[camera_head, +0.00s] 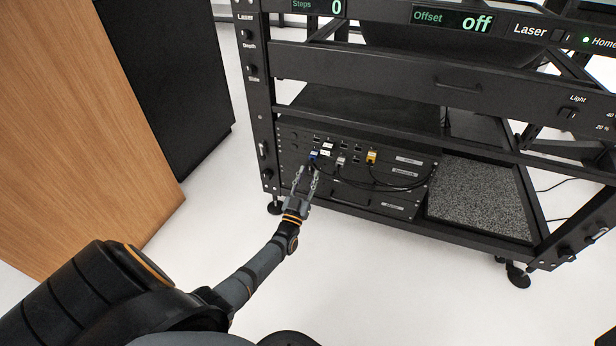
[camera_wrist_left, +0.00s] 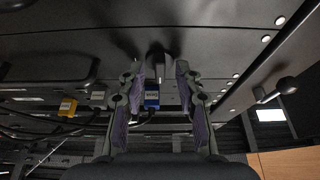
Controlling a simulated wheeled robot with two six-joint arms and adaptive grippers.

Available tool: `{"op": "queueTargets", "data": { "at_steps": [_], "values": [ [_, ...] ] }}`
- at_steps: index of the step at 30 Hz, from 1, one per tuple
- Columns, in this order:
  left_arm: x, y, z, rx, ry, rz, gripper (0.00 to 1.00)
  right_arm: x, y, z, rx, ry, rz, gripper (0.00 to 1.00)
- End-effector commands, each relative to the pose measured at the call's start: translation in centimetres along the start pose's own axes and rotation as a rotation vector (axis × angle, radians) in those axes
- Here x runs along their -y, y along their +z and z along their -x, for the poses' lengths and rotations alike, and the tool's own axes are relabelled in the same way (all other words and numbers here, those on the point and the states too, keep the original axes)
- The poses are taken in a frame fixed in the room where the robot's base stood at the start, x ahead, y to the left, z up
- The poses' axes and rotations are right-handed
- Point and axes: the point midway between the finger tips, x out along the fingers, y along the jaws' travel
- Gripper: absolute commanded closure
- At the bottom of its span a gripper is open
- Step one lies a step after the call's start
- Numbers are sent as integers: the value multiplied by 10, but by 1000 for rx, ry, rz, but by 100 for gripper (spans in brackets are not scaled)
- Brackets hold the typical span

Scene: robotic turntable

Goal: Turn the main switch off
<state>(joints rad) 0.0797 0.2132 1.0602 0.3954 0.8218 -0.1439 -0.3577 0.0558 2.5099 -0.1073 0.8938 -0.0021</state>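My left gripper (camera_head: 308,169) reaches the lower left of the black equipment panel (camera_head: 290,150) in the head view. In the left wrist view its two fingers (camera_wrist_left: 158,68) are spread apart. A small dark knob or lever (camera_wrist_left: 158,58) sticks out from the panel between the fingertips, with a gap visible on each side. It may be the main switch, but no label on it is readable. In the head view I cannot make it out clearly behind the fingers. My right gripper is not in view.
Blue (camera_head: 313,155) and yellow (camera_head: 371,157) connectors with black cables sit close to the gripper. The rack's left post (camera_head: 258,100) carries more controls. A wooden panel (camera_head: 80,110) stands at left. White floor (camera_head: 220,190) is clear between it and the rack.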

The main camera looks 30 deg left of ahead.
Motion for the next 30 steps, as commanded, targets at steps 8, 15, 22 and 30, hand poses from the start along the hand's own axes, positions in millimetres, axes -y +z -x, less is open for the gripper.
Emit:
{"op": "queueTargets", "data": {
  "at_steps": [8,15,22,30],
  "values": [
    [0,2,58,6,0,-1,66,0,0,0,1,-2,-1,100],
    [0,1,106,6,0,1,66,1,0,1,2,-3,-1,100],
    [0,0,118,6,0,1,66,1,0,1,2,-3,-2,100],
    [0,0,118,6,0,1,66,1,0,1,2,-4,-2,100]
  ]
}}
